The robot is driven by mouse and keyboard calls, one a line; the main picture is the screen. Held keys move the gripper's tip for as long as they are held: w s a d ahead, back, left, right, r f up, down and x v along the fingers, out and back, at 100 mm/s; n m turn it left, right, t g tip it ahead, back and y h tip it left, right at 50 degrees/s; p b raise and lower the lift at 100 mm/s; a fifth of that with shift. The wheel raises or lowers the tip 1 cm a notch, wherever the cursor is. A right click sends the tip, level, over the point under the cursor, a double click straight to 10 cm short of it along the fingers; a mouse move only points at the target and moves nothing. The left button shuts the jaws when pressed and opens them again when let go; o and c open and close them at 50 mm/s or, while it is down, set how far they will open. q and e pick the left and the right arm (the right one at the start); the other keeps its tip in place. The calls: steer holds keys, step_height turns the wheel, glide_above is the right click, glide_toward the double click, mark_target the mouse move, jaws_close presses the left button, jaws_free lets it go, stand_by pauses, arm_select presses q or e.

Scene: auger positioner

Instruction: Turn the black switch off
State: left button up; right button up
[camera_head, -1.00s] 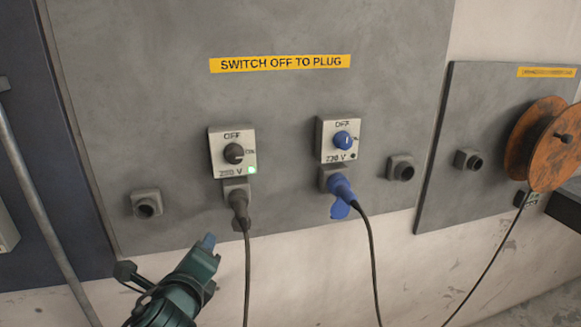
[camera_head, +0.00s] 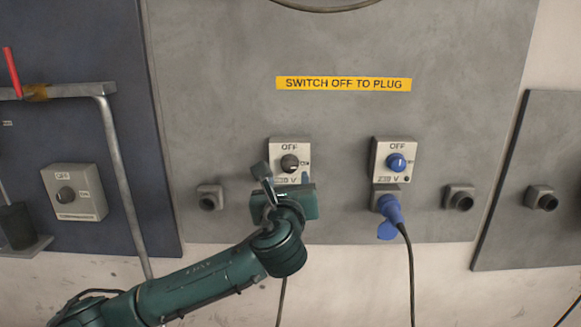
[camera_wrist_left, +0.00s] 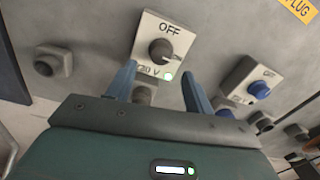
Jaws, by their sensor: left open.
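The black switch (camera_head: 290,162) is a round knob on a pale plate marked OFF above and 230 V below, on the grey wall panel. In the left wrist view the black knob (camera_wrist_left: 161,49) has its pointer toward the right, at the ON mark, and a green light glows below it. My left gripper (camera_head: 292,182) is just below and in front of this switch, open and empty. In the left wrist view its two blue fingers (camera_wrist_left: 158,88) stand apart below the knob, not touching it. The plug under the switch is mostly hidden by the gripper. My right gripper is not in view.
A similar blue switch (camera_head: 396,162) with a blue plug (camera_head: 391,210) and hanging cable is to the right. A grey switch box (camera_head: 75,192) and a metal pipe (camera_head: 122,180) are at left.

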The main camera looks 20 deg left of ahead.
mark_target(289, 168)
arm_select(q)
steer(key=x, duration=0.6)
steer(key=shift+w+p, duration=0.25)
steer(key=shift+p, duration=0.15)
steer(key=c, duration=0.9)
